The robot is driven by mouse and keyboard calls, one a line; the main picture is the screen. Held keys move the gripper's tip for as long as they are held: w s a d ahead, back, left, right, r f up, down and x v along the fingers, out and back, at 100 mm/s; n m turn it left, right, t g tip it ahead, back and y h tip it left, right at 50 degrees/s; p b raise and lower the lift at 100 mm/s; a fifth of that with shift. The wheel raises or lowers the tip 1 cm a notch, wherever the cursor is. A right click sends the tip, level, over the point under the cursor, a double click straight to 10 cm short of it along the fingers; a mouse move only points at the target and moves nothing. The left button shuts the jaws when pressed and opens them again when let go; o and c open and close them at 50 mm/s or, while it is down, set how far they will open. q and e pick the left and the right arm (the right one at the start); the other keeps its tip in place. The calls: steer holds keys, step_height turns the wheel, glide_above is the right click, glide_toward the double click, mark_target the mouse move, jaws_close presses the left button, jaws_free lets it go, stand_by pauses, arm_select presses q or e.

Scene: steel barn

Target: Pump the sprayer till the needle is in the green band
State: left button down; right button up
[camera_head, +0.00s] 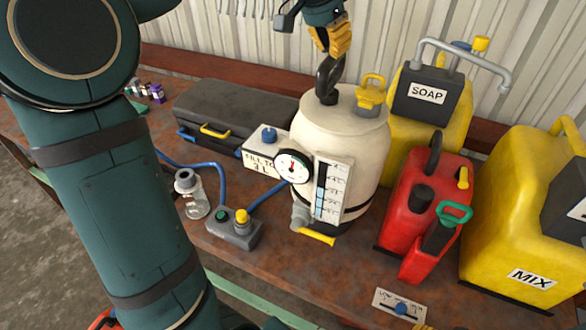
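The sprayer is a cream tank (344,135) standing upright on the bench, with a black looped handle (327,80) on top. A round white gauge (293,166) with a black rim is on its front left. The gauge is too small to read the needle against a green band. A level scale (331,190) stands on its front. My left gripper (337,50), with yellow fingers, points down at the top of the black handle. Its fingertips overlap the handle in the picture. I cannot tell whether they grip it. My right gripper is not in view.
A "FILL TO 2 L" box (262,160), grey case (233,112), glass jar (191,197) and grey switch box (233,232) stand left of the tank. A red can (405,205) and yellow SOAP (460,100) and MIX (510,225) jugs crowd the right.

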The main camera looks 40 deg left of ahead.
arm_select(q)
steer(key=shift+f, duration=0.4)
steer(key=shift+r, duration=0.25)
step_height(320, 180, up, 5)
steer(key=p, duration=0.5)
steer(key=shift+r, duration=1.2)
